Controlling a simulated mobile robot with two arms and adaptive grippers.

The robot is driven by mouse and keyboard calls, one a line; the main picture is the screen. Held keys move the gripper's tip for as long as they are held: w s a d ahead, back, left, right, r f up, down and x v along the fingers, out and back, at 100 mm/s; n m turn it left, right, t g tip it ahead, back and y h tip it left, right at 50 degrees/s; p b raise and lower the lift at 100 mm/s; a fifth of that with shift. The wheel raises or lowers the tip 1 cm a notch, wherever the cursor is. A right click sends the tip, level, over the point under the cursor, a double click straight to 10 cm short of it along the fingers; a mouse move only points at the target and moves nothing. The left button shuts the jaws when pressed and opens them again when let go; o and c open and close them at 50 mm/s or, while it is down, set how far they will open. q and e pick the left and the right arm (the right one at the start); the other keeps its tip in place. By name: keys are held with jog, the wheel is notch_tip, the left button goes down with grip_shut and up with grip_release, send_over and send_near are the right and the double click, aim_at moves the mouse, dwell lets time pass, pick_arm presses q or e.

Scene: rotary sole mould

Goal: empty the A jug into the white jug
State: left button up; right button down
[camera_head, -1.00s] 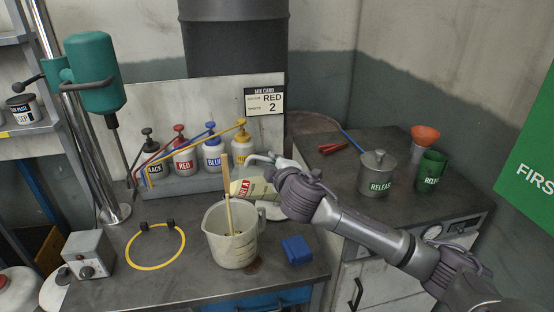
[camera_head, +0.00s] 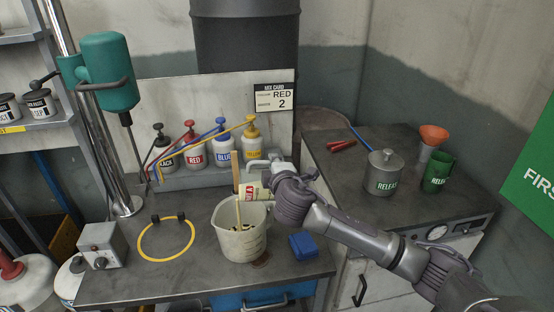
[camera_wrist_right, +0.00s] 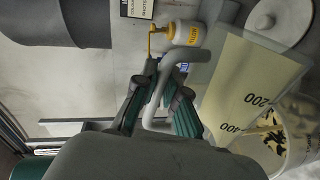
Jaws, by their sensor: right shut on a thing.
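The white jug (camera_head: 243,243) stands upright on the front bench with a wooden stick (camera_head: 236,178) in it. It also shows at the right of the right wrist view (camera_wrist_right: 304,112), with dark and yellow patches inside. My right gripper (camera_head: 276,178) is shut on the grey handle of the pale A jug (camera_head: 251,191). The A jug is tipped on its side, just above the white jug's back right rim. In the right wrist view its wall (camera_wrist_right: 245,85) shows the marks 200 and 400. I cannot tell whether anything flows. My left gripper is out of view.
Several pump bottles (camera_head: 224,152) stand in a rack behind. A yellow ring (camera_head: 167,257) and a grey control box (camera_head: 102,245) are left, a blue block (camera_head: 303,245) right of the white jug. The right bench holds a release pot (camera_head: 384,178) and green mug (camera_head: 438,174).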

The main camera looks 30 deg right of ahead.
aim_at(254, 163)
jog(key=shift+w+a+f+n+p, duration=0.15)
jog(key=shift+a+n+p, duration=0.2)
jog(key=shift+a, duration=0.1)
jog(key=shift+w+a+f+n+p, duration=0.1)
jog(key=shift+a+n+p, duration=0.15)
jog(key=shift+a+n, duration=0.15)
jog(key=shift+w+a+r+n+h+p, duration=0.2)
jog(key=shift+a+r+n+p, duration=0.1)
jog(key=shift+a+p, duration=0.3)
jog(key=shift+w+a+r+n+h+p, duration=0.1)
jog(key=shift+a+r+n+h+p, duration=0.25)
jog(key=shift+p, duration=0.4)
jog(key=shift+w+a+r+n+p, duration=0.1)
jog(key=shift+a+n+p, duration=0.2)
jog(key=shift+a+p, duration=0.25)
jog(key=shift+a, duration=0.2)
dwell(0.6)
